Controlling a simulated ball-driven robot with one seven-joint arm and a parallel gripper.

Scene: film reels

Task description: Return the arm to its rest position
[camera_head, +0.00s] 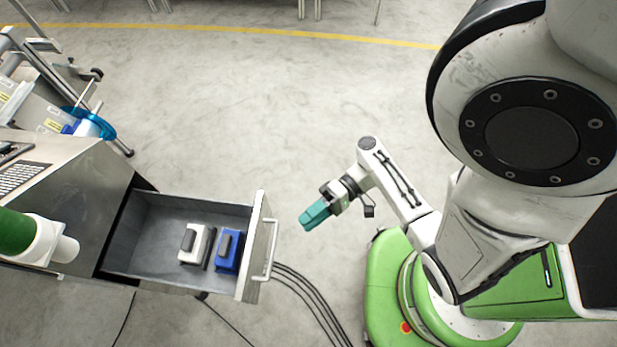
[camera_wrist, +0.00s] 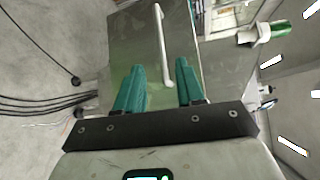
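My gripper (camera_head: 314,215) has teal fingers and hangs over the floor, to the right of the open drawer (camera_head: 152,279) and apart from it. In the wrist view my gripper (camera_wrist: 158,90) shows its two fingers spread with a gap between them and nothing held. The drawer front (camera_wrist: 128,38) with its pale handle (camera_wrist: 162,45) lies beyond the fingertips in that view. My arm is bent beside my green base.
In the drawer lie a white-and-dark item (camera_head: 192,243) and a blue item (camera_head: 228,250). The drawer handle (camera_head: 271,248) sticks out toward my gripper. Black cables (camera_head: 308,296) run across the floor below. Open floor (camera_head: 270,110) lies behind.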

